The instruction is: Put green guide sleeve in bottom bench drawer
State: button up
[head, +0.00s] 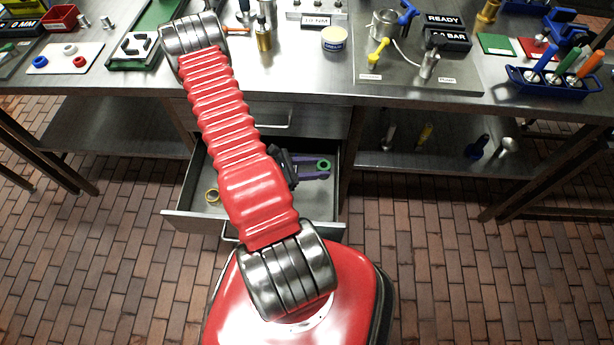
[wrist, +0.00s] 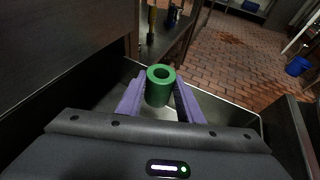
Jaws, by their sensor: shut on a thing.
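The green guide sleeve (wrist: 159,88) is a short hollow cylinder, upright with its open end up in the wrist view. My gripper (wrist: 160,95) has purple fingers, one on each side of the sleeve, shut on it. In the head view the sleeve (head: 323,164) shows as a small green ring at the tips of my gripper (head: 318,168). The bottom bench drawer (head: 190,221) is pulled open under the bench, and my gripper and the sleeve are over its right part. I cannot tell how high the sleeve is above the drawer floor.
The bench top (head: 300,70) is crowded with fixtures and tools. A lower shelf (head: 440,155) at the right holds several tools. The brick floor is clear at both sides.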

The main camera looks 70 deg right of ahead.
jog(key=shift+f, duration=1.7)
jog(key=shift+f, duration=2.05)
jog(key=shift+f, duration=0.1)
jog(key=o, duration=1.3)
jog(key=shift+c, duration=0.2)
jog(key=v, duration=1.2)
